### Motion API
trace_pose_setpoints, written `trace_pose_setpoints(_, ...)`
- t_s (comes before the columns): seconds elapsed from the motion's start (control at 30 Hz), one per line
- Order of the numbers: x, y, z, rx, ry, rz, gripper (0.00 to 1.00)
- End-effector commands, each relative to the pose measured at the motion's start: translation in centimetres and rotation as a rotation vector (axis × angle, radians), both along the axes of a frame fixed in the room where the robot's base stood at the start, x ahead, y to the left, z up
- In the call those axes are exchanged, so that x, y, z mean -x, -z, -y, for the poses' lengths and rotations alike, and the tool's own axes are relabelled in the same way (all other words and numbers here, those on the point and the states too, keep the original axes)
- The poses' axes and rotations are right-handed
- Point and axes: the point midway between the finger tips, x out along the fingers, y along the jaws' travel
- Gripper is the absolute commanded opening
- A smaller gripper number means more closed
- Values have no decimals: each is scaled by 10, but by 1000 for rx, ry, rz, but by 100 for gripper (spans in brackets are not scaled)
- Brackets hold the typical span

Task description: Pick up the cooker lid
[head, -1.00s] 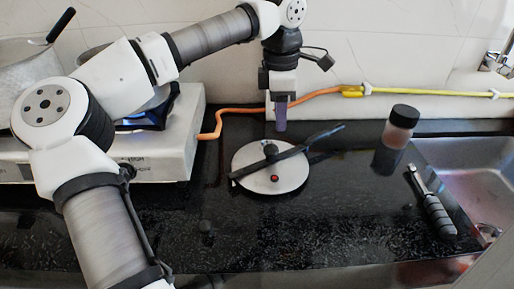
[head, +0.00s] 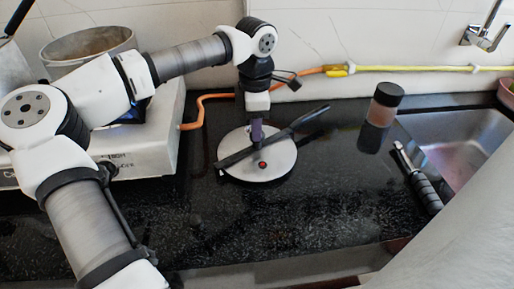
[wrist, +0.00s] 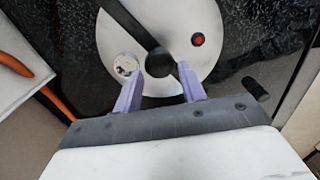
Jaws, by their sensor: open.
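The cooker lid (head: 281,160) is a round silver disc with a red dot and a long black handle bar (head: 305,118) across it. It lies flat on the dark counter. My gripper (head: 256,141) points down over the lid's middle, its purple fingers close to the bar. I cannot tell whether the fingers touch the lid; nothing is held.
A white stove (head: 150,150) with pots stands left. An orange hose (head: 199,110) runs behind the lid along the wall. The counter in front is clear.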

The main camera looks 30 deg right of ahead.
Motion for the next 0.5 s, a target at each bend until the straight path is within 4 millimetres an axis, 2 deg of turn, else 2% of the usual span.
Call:
trace_pose_setpoints(0.27,3,39,5,-1,1,-3,41)
trace_pose_setpoints(0.5,3,44,6,0,1,-1,41)
